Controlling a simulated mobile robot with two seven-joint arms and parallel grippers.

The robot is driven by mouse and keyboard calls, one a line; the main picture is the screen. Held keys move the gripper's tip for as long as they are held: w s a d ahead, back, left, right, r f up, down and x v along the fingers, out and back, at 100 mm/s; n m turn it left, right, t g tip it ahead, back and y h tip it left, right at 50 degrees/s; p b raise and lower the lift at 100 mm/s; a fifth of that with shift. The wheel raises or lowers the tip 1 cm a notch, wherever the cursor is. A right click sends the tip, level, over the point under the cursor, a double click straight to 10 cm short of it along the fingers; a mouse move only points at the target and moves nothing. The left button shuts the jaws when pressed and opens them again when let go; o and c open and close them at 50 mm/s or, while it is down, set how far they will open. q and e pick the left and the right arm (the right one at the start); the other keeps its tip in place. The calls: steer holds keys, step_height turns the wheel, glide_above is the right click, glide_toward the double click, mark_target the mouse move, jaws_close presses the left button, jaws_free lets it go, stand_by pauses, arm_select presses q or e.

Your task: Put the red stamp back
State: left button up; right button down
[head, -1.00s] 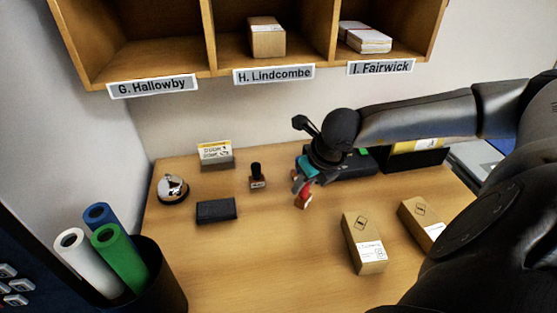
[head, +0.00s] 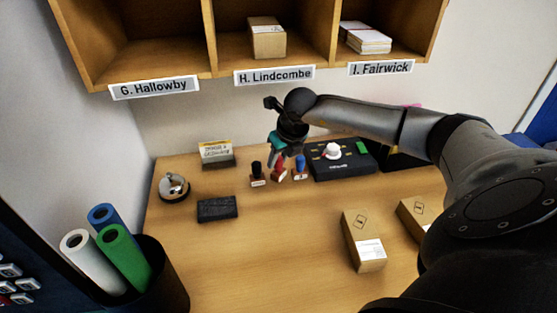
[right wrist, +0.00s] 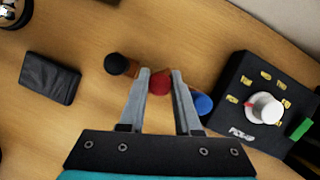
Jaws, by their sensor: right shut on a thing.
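My right gripper (head: 278,155) is shut on the red stamp (head: 279,173), holding it upright between the black stamp and the blue stamp. In the right wrist view the red stamp's round knob (right wrist: 159,82) sits between the two fingers. The black stamp (head: 257,178) stands just left of it, and the blue stamp (head: 300,172) just right. I cannot tell whether the red stamp's base touches the table. My left gripper is not in view.
A black box with a white knob (head: 344,163) stands right of the stamps. A dark pad (head: 217,209), a bell (head: 173,187) and a small sign (head: 215,153) are left. A carton (head: 363,243) lies in front. The middle front of the desk (head: 270,255) is clear.

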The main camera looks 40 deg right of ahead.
steer(key=shift+s+f, duration=0.1)
steer(key=shift+f, duration=0.25)
steer(key=shift+f, duration=0.2)
steer(key=c, duration=0.6)
jaws_free()
steer(key=shift+r, duration=0.1)
steer(key=shift+r, duration=0.1)
steer(key=shift+s+r, duration=0.1)
steer(key=shift+r, duration=0.15)
steer(key=s, duration=0.4)
steer(key=s+a, duration=0.1)
steer(key=s, duration=0.3)
steer(key=s+b, duration=0.1)
steer(key=s, duration=0.3)
steer(key=shift+s+a+r, duration=0.1)
steer(key=shift+a+r, duration=0.2)
steer(key=shift+a, duration=0.1)
